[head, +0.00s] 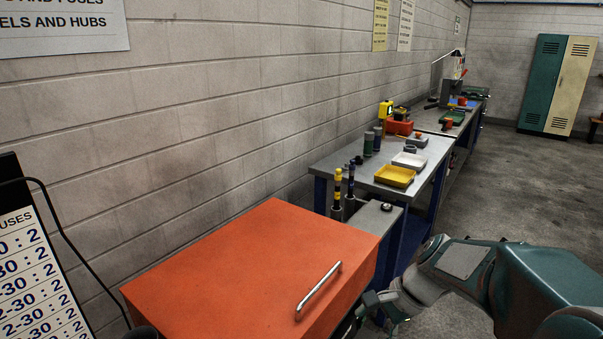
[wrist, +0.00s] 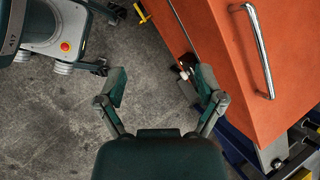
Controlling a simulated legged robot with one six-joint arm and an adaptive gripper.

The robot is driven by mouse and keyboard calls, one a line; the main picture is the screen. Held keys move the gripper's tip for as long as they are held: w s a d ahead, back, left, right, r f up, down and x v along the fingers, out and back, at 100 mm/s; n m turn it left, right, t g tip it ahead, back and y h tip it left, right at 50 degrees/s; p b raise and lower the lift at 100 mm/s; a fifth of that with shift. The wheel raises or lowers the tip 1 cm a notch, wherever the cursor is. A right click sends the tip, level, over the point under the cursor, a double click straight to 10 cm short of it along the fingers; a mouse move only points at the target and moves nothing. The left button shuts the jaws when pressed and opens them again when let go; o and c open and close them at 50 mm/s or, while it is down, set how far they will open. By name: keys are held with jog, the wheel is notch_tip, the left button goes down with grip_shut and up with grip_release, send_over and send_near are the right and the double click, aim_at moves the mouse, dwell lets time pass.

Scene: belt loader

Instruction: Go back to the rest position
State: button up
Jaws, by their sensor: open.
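My gripper (wrist: 160,82) is open in the wrist view, its two green fingers spread wide over the grey floor with nothing between them. Its right finger appears close to the edge of an orange cabinet (wrist: 230,80); I cannot tell whether they touch. In the head view my gripper (head: 388,312) is low at the right front corner of the orange cabinet (head: 250,255), partly hidden by its edge. The cabinet's metal handle (head: 318,290) shows in the head view and also in the wrist view (wrist: 260,50), with no finger on it.
A grey workbench (head: 362,165) with a yellow tray (head: 394,176) and a white tray (head: 409,160) stands beyond the cabinet along the wall. Lockers (head: 556,85) stand at the far right. A fuse board (head: 30,275) is at the left. The floor (head: 510,180) on the right is clear.

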jog(key=s+d+r+n+t+h, duration=0.1)
jog(key=s+r+n+t+h, duration=0.1)
jog(key=s+n, duration=0.4)
jog(key=s+d+r+n+t+h, duration=0.1)
jog(key=s+r+n+t+h, duration=0.2)
jog(key=s, duration=0.6)
notch_tip(320, 180, up, 2)
jog(key=n+h, duration=0.1)
jog(key=n, duration=0.2)
jog(key=shift+s+d, duration=0.15)
jog(key=shift+d, duration=0.05)
dwell(0.7)
